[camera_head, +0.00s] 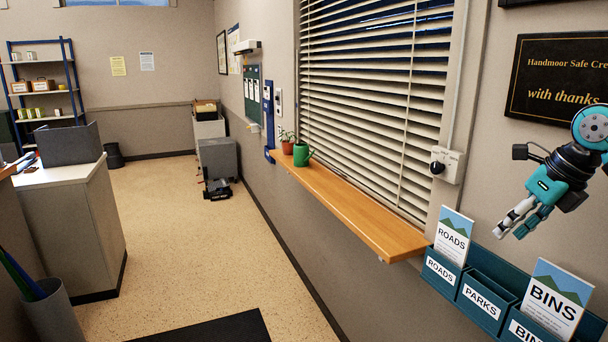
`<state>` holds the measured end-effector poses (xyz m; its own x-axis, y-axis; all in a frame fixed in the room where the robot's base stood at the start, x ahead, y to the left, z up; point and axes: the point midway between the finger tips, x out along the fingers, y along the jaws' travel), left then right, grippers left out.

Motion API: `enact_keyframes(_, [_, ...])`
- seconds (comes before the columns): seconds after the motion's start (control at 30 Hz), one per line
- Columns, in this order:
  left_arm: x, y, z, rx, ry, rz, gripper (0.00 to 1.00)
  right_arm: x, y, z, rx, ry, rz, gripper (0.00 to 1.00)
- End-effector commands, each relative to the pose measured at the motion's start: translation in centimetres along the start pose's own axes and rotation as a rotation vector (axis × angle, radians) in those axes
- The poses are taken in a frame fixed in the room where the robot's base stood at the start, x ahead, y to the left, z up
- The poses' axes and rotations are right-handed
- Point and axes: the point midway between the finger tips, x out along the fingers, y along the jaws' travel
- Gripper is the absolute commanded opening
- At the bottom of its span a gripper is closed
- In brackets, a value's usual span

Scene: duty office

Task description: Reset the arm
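My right gripper (516,222) is at the right of the head view, on a teal and black arm that comes in from the right edge. It is in the air in front of the wall, above the leaflet rack. Its fingers point down and to the left. I see nothing held in it, but the fingers are too small and overlapped to tell whether they are open or shut. My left gripper and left arm are not in view.
A teal leaflet rack (487,282) with ROADS and BINS leaflets is below the gripper. A wooden sill (350,206) holds a green watering can (302,153) and a potted plant (287,144). A dial box (446,165) is on the wall. The floor (205,255) is mostly clear.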

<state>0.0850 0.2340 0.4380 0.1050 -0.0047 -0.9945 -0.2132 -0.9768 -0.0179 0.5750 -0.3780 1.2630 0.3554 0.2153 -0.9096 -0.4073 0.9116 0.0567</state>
Motion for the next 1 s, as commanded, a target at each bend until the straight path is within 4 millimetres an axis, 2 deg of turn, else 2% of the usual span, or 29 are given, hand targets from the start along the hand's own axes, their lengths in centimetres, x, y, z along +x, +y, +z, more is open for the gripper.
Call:
enact_keyframes(0.27, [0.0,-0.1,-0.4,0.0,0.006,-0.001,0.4,5.0,2.8,1.8,0.018,-0.05,0.174,0.35])
enact_keyframes(0.47, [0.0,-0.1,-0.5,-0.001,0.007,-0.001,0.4,10.7,6.4,3.7,0.094,-0.124,0.402,0.35])
enact_keyframes(0.63, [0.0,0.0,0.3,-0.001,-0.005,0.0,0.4,18.1,10.5,5.3,0.309,-0.229,0.705,0.35])
enact_keyframes(0.7, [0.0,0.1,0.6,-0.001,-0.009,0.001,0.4,22.0,11.7,5.6,0.481,-0.285,0.847,0.35])
enact_keyframes(0.77, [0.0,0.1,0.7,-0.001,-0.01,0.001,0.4,25.5,12.1,5.4,0.66,-0.334,0.951,0.35])
enact_keyframes(0.87, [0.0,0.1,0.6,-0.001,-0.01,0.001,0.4,31.7,11.5,3.6,0.997,-0.402,1.062,0.35])
enact_keyframes(0.9, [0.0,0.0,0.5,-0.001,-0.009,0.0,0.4,34.2,10.9,2.4,1.135,-0.424,1.083,0.35])
enact_keyframes(0.97, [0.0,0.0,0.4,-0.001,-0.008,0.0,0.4,38.0,10.1,0.0,1.334,-0.45,1.092,0.35])
enact_keyframes(1.0, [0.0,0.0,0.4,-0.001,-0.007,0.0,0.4,40.3,9.6,-1.8,1.458,-0.462,1.087,0.35])
